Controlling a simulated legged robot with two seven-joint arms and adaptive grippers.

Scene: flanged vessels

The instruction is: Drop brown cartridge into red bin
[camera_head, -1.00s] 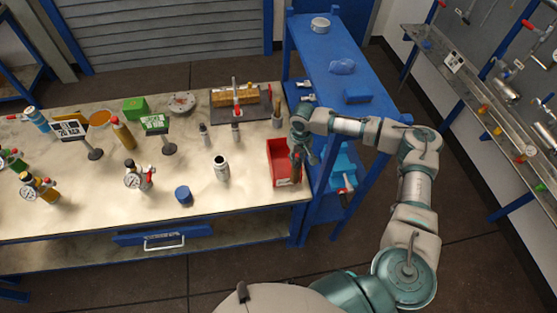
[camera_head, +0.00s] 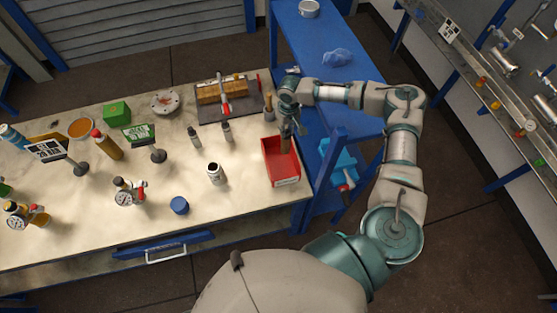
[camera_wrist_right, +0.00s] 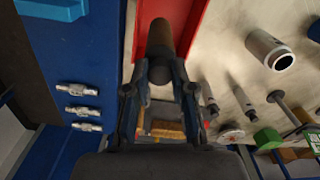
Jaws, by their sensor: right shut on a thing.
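The brown cartridge (camera_head: 286,139) is a dark cylinder, held roughly upright in my right gripper (camera_head: 288,117). It overlaps the back part of the open red bin (camera_head: 286,183) at the table's right edge. The head view does not show whether its lower end is below the rim. In the right wrist view, the fingers (camera_wrist_right: 161,75) are shut around the near end of the cartridge (camera_wrist_right: 160,38), with a red bin wall (camera_wrist_right: 188,32) beside it. My left gripper is not in view.
A white metal vessel (camera_head: 216,174) and a blue cap (camera_head: 180,205) stand left of the bin. A dark tray with a yellow-brown block (camera_head: 208,94) lies behind. A blue shelf unit (camera_head: 318,45) adjoins the table's right side.

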